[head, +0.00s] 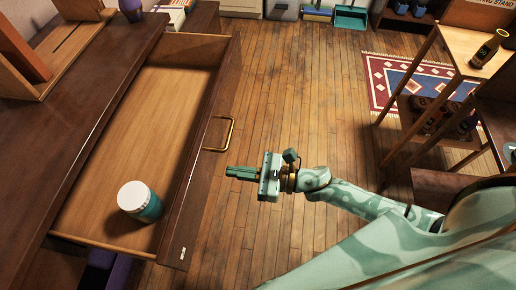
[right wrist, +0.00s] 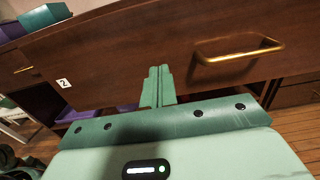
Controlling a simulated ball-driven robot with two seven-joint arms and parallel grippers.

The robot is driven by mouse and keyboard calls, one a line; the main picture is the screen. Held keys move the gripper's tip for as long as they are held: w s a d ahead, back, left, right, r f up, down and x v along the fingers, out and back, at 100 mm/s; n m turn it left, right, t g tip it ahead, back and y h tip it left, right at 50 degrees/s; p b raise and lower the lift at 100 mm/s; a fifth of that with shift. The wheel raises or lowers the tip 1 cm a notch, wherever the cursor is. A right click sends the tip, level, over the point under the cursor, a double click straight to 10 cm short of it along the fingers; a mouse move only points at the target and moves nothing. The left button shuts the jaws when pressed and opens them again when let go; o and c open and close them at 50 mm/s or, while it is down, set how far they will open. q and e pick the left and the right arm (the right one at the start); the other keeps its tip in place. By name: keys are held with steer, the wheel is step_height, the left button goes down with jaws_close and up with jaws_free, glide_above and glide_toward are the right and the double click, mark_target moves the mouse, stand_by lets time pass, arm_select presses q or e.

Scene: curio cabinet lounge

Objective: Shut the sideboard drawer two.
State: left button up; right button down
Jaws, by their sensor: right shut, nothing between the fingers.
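The sideboard drawer two (head: 183,200) is pulled open from the dark wood sideboard (head: 98,88). A teal jar with a white lid (head: 140,201) stands inside it near its front end in the head view. The drawer's brass handle (head: 219,134) is on its outer face. My right gripper (head: 229,172) is shut and empty, its fingers pointing at the drawer front, close to the handle. In the right wrist view the fingers (right wrist: 158,84) are left of the handle (right wrist: 238,49), and a label "2" (right wrist: 64,83) shows farther left. I cannot tell whether the fingertips touch the front. My left gripper is not in view.
A wooden shelf stand (head: 468,48) with bottles is at the right. A patterned rug (head: 400,82) lies beside it. The wood floor (head: 305,95) between sideboard and stand is clear. Bins (head: 350,17) stand at the back.

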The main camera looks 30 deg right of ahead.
mark_target(205, 168)
steer(key=shift+x, duration=2.55)
